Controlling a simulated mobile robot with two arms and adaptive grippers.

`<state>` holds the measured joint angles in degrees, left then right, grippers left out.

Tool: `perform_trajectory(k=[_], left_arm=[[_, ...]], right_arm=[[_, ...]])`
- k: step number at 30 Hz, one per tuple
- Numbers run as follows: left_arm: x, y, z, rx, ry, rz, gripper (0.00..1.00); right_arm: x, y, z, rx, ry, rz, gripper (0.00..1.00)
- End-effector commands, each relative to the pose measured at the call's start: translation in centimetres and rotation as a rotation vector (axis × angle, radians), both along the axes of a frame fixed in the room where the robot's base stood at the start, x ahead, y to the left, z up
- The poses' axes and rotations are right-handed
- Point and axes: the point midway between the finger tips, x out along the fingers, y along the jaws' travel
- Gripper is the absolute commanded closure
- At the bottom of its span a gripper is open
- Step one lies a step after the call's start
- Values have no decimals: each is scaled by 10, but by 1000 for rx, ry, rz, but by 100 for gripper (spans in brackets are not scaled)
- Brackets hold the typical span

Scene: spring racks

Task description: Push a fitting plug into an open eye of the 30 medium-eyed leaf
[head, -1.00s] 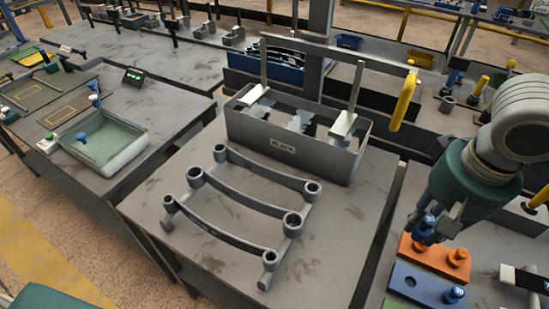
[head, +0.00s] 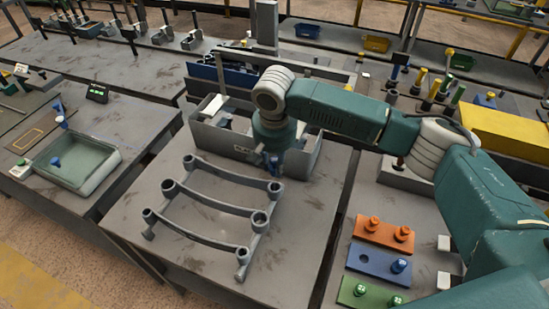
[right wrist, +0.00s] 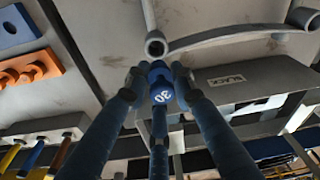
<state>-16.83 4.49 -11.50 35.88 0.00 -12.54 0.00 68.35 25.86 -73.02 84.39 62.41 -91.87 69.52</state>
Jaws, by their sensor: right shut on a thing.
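My right gripper (head: 272,170) is shut on a blue plug (right wrist: 161,84) marked 30. It holds the plug above the table, near the right end of the back leaf (head: 228,177). In the right wrist view, an open eye (right wrist: 156,46) lies just beyond the plug, apart from it in the picture. Three curved grey leaves lie in a row; the middle leaf (head: 213,207) and front leaf (head: 195,233) also have open eyes at both ends. No size marks on the leaves are readable. My left gripper is not in view.
A grey open box (head: 302,160) stands behind the leaves. At right are an orange plate (head: 384,233) with plugs, a blue plate (head: 380,266) with one plug and one empty hole, and a green plate (head: 372,297) with plugs. The table's front is clear.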

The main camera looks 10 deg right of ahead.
Motion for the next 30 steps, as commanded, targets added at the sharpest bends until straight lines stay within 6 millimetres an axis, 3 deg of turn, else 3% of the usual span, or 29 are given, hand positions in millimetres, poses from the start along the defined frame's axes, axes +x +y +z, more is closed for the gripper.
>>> perform_trajectory(k=[8,15,30], left_arm=[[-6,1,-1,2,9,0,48],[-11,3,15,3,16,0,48],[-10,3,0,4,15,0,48]], right_arm=[[0,0,0,1,0,0,95],[-1,0,4,7,2,-9,95],[-1,0,-46,7,3,-9,95]])
